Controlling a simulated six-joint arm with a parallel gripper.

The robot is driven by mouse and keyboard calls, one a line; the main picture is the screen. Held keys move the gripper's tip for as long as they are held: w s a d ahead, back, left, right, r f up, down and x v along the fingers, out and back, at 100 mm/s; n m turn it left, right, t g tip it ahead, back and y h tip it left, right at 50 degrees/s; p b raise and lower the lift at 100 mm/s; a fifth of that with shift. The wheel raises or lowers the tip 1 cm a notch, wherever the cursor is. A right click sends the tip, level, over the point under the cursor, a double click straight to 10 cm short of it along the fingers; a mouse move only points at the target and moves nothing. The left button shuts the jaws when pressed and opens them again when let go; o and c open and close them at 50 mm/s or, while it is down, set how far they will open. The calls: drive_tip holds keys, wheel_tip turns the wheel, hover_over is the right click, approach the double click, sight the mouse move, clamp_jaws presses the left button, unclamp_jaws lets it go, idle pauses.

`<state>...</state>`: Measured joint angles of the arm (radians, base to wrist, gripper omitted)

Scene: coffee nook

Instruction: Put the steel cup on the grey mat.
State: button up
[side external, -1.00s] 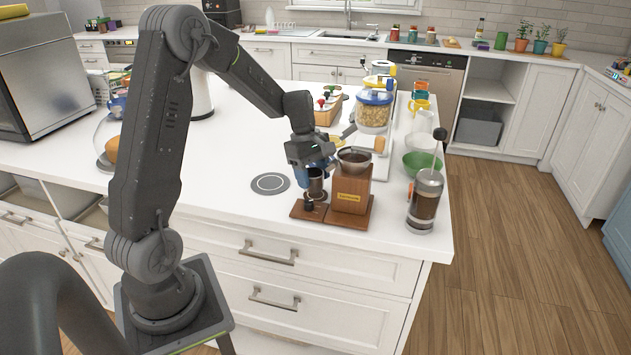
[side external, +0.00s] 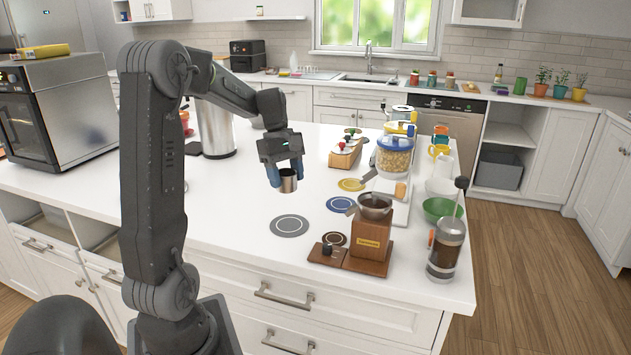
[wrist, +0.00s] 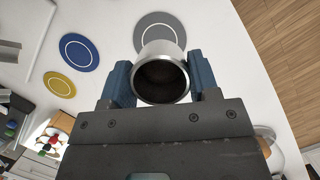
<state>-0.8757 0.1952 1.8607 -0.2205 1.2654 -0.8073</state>
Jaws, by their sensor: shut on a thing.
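My gripper (side external: 285,176) is shut on the steel cup (side external: 288,184) and holds it upright above the counter. In the wrist view the cup (wrist: 161,62) sits between the two blue fingers, its dark open mouth facing the camera. The grey mat (side external: 290,226), a flat disc with a white ring, lies bare on the white counter. In the side external view it is below and in front of the cup. The wrist view shows the grey mat (wrist: 160,20) beyond the cup, which partly covers it.
A blue mat (side external: 341,204) and a yellow mat (side external: 351,184) lie further back. A French press (side external: 446,248) stands near the right edge.

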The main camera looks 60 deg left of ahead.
sight(285, 173)
drive_tip(key=s+a, duration=0.5)
drive_tip(key=w+d+f+m, duration=0.2)
drive_tip(key=w, duration=0.1)
drive_tip(key=w+d+f+m+g, duration=0.1)
drive_tip(key=w+m, duration=0.1)
drive_tip(key=shift+w+d+f, duration=0.1)
drive_tip(key=shift+w+f, duration=0.15)
drive_tip(key=x, duration=0.3)
drive_tip(key=shift+w+a+f, duration=0.2)
drive_tip(key=shift+a+f, duration=0.05)
drive_tip(key=shift+f, duration=2.2)
drive_tip(key=shift+f, duration=0.15)
drive_tip(key=o, duration=1)
